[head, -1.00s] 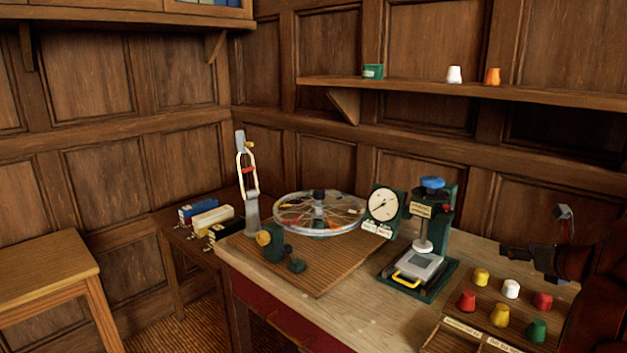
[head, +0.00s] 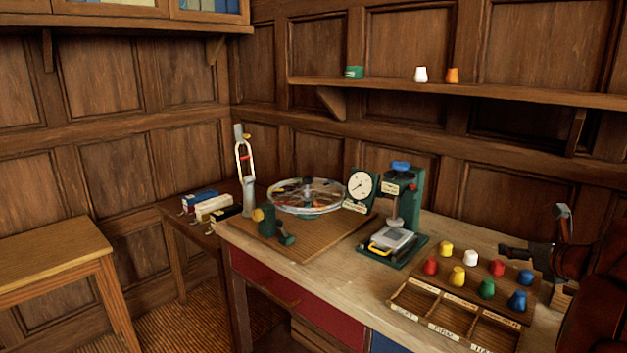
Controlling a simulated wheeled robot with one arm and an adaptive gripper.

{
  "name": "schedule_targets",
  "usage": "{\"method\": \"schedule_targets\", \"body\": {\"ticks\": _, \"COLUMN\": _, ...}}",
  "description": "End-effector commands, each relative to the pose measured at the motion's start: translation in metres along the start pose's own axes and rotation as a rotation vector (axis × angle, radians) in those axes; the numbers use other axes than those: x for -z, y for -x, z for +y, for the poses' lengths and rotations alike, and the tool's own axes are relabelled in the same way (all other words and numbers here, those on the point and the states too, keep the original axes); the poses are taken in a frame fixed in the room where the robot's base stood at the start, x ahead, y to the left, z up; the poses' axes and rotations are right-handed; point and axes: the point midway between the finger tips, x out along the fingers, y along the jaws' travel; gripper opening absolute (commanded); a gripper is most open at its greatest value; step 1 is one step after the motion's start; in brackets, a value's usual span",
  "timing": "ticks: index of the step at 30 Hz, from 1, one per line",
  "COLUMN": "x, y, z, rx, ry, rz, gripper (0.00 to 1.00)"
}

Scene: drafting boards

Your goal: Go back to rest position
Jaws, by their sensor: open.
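My gripper (head: 514,251) shows at the right edge of the head view, above the right part of the workbench (head: 330,275). It is open and nothing shows between its fingers. My dark arm fills the lower right corner and hides that end of the bench. Below and left of the gripper, several coloured pegs, among them a yellow one (head: 446,249), a white one (head: 470,258) and a red one (head: 497,267), stand on a wooden board behind a sorting tray (head: 437,327) with labelled compartments.
A green press (head: 412,205) with a dial gauge (head: 360,187) stands mid-bench. Left of it are a spoked wheel (head: 306,197) and a tall stand (head: 243,165). A wooden stool (head: 50,250) is at the left. A wall shelf (head: 450,92) holds small items. Floor shows between stool and bench.

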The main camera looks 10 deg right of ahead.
Motion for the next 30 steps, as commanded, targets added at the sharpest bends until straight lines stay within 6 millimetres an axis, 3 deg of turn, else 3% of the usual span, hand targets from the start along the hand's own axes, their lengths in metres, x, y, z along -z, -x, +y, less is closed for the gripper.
{"method": "schedule_targets", "body": {"ticks": 11, "x": -0.015, "y": -0.015, "z": 0.007, "rx": 0.117, "ry": -0.208, "rz": -0.032, "gripper": 0.7}}
{"method": "schedule_targets", "body": {"ticks": 19, "x": -0.015, "y": -0.021, "z": 0.016, "rx": 0.254, "ry": -0.504, "rz": -0.071, "gripper": 0.7}}
{"method": "schedule_targets", "body": {"ticks": 26, "x": 0.013, "y": -0.016, "z": 0.041, "rx": 0.434, "ry": -0.961, "rz": -0.114, "gripper": 0.7}}
{"method": "schedule_targets", "body": {"ticks": 30, "x": 0.048, "y": -0.006, "z": 0.068, "rx": 0.551, "ry": -1.257, "rz": -0.12, "gripper": 0.7}}
